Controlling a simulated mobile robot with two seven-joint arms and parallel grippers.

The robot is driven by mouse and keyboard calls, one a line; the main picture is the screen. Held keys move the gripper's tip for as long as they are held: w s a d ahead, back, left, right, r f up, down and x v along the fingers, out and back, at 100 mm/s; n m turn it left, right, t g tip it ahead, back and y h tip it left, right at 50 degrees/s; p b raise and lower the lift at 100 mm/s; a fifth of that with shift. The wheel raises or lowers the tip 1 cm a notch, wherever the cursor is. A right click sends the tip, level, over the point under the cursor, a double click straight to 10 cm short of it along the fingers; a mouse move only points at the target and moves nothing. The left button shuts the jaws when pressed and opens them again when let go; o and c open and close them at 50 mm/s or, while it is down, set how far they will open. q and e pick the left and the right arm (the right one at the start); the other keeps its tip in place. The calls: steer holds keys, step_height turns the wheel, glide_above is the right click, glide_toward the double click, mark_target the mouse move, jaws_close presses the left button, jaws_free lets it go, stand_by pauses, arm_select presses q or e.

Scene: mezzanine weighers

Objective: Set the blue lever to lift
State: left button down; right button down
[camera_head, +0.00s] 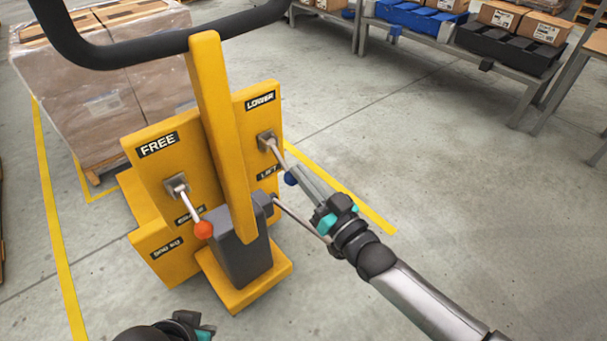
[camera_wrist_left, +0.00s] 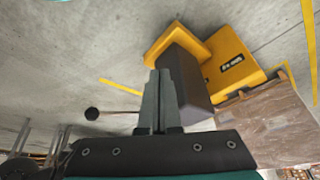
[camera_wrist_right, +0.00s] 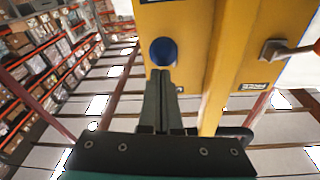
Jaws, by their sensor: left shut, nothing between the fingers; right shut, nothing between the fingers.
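The blue lever's ball knob (camera_head: 291,178) is on a pale rod on the right panel of the yellow machine (camera_head: 211,110). The rod slopes down and right from its bracket, and the knob is beside the LIFT label (camera_head: 267,173), below the LOWER label (camera_head: 260,101). My right gripper (camera_head: 296,160) is shut and empty with its fingers close by the knob. In the right wrist view the blue knob (camera_wrist_right: 163,51) is just beyond the shut fingertips (camera_wrist_right: 164,76); I cannot tell if they touch. My left gripper (camera_wrist_left: 157,75) is shut and empty, low in front of the machine.
An orange-knobbed lever (camera_head: 203,229) is on the left panel, under the FREE label (camera_head: 157,144). A black-knobbed rod (camera_wrist_left: 92,114) sticks out of the grey housing (camera_wrist_left: 184,82). A wrapped pallet load (camera_head: 110,105) stands behind.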

arm_select(q)
steer(key=shift+s+r, duration=0.1)
steer(key=shift+r, duration=0.45)
arm_select(e)
steer(key=shift+w+f, duration=0.1)
steer(key=shift+f, duration=0.5)
